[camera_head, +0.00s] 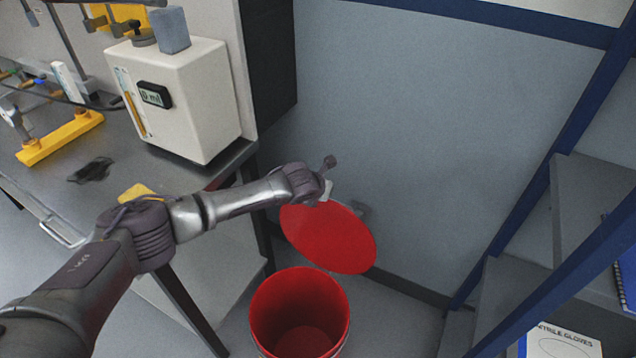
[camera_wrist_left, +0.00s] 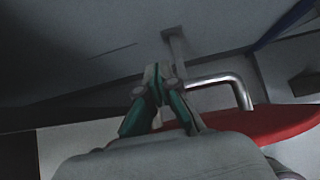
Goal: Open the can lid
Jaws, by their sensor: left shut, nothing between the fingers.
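A round red can (camera_head: 299,318) stands on the floor beside the bench, with its mouth open and its red inside showing. Its red lid (camera_head: 330,240) is raised and tilted up behind the can, near the wall. My left gripper (camera_head: 327,190) is at the upper edge of the lid, partly hidden by my wrist. In the left wrist view, the fingers of the left gripper (camera_wrist_left: 157,84) are closed together with nothing between them. A bent metal handle (camera_wrist_left: 222,82) is just right of them, above the red lid (camera_wrist_left: 275,120). Contact with the handle or lid is unclear. My right gripper is out of view.
A bench (camera_head: 120,165) with a white box-shaped device (camera_head: 190,95) stands at the left, under my left arm. A grey shelf with blue posts (camera_head: 560,215) stands at the right, with a glove box (camera_head: 562,343) low down. A grey wall (camera_head: 430,130) closes the back.

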